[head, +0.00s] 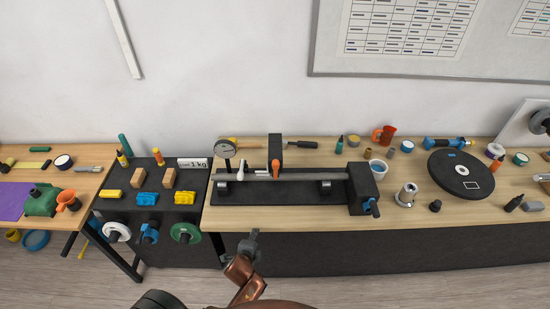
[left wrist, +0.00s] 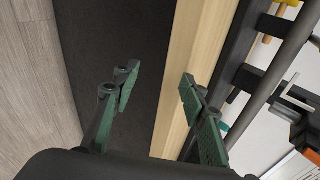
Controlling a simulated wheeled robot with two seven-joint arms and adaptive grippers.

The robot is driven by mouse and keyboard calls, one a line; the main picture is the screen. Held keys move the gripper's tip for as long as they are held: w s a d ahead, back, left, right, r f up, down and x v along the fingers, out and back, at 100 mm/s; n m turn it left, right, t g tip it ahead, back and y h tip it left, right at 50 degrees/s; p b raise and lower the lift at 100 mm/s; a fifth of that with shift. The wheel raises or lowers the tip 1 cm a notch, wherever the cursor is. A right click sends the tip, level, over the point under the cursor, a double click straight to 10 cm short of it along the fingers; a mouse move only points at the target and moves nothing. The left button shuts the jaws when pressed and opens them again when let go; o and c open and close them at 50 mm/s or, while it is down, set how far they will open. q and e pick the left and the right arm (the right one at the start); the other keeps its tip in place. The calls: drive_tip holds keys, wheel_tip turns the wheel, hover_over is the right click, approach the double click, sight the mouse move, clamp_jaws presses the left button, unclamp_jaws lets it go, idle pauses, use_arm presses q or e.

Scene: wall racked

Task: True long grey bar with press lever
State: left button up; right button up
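The long grey bar (head: 300,176) lies level across two supports on a dark base plate (head: 253,193). A black press block (head: 276,146) with an orange lever (head: 275,168) stands over the bar, left of its middle. A dial gauge (head: 225,148) stands behind the bar's left end. My left gripper (head: 251,241) is in front of the bench edge, short of the fixture. In the left wrist view its green-padded fingers (left wrist: 158,92) are apart and empty. The bar (left wrist: 282,62) shows right of them. My right gripper is not in view.
A black rack (head: 205,243) with blocks and coloured rings stands left of the bench. The bench's front strip is mostly clear.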

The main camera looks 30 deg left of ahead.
use_arm(q)
wheel_tip(320, 180, up, 17)
drive_tip(key=w+a+m+t+y+p, duration=0.2)
drive_tip(key=w+m+t, duration=0.1)
drive_tip(key=m, duration=0.1)
drive_tip(key=m+t, duration=0.5)
drive_tip(key=m, duration=0.8)
approach(275, 167)
drive_tip(key=x, duration=0.4)
drive_tip(key=shift+w+r, duration=0.1)
drive_tip(key=shift+w, duration=0.15)
drive_tip(key=p+x, duration=0.1)
drive_tip(key=x, duration=0.6)
drive_tip(key=shift+s, duration=0.1)
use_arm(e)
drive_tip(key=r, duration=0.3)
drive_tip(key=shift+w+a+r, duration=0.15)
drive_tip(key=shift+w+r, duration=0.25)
use_arm(q)
clamp_jaws()
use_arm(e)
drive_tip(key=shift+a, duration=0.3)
